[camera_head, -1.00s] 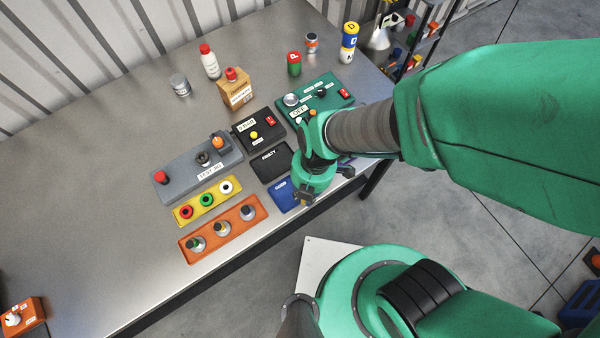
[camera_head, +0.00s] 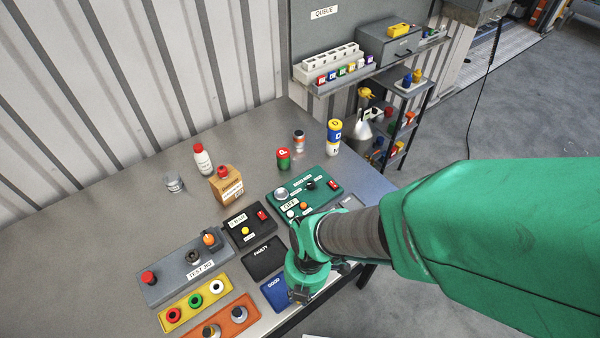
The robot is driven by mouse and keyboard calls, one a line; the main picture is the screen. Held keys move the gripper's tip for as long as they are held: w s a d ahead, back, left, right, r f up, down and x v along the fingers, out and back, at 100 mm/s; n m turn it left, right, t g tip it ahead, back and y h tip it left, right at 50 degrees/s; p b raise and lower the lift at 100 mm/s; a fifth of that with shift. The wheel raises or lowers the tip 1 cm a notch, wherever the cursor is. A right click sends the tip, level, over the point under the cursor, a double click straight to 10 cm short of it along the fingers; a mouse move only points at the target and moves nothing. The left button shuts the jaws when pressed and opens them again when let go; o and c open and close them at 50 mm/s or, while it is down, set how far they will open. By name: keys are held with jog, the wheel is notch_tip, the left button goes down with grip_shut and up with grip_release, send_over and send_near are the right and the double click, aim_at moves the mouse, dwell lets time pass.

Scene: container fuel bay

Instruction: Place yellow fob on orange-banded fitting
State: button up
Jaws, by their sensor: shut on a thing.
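My gripper (camera_head: 300,297) is low over the front edge of the bench, beside the blue mat. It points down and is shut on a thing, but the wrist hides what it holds. I cannot make out a yellow fob in its jaws. The orange tray (camera_head: 253,319) at the bottom left holds upright metal fittings; two show, a front one (camera_head: 211,331) and a dark-topped one (camera_head: 239,313). Their bands are too small to read. A small grey cylinder with an orange band (camera_head: 298,141) stands at the back of the bench.
A yellow tray (camera_head: 180,309) holds red, green and white rings. A grey test jig (camera_head: 172,287), black box (camera_head: 238,232), black mat (camera_head: 264,258), blue mat (camera_head: 273,290) and green panel (camera_head: 325,178) crowd nearby. Shelves (camera_head: 345,80) stand behind. The left bench is clear.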

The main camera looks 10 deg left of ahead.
jog(key=w+a+r+m+p, duration=0.1)
jog(key=w+m, duration=0.5)
jog(key=w, duration=1)
jog(key=w+a+r+m+t+p, duration=0.1)
jog(key=w+r+m, duration=0.2)
jog(key=w+m, duration=0.4)
jog(key=w+a+r+m+t+p, duration=0.1)
jog(key=w+m, duration=0.5)
jog(key=w, duration=2)
jog(key=shift+r+m+p, duration=0.3)
jog(key=shift+r+p, duration=0.1)
jog(key=shift+r, duration=0.1)
jog(key=shift+a+t, duration=0.15)
jog(key=shift+t, duration=0.15)
send_over(299, 132)
jog(key=shift+f+p, duration=0.3)
jog(key=shift+f, duration=0.45)
jog(key=shift+f, duration=1.8)
jog(key=shift+f, duration=0.1)
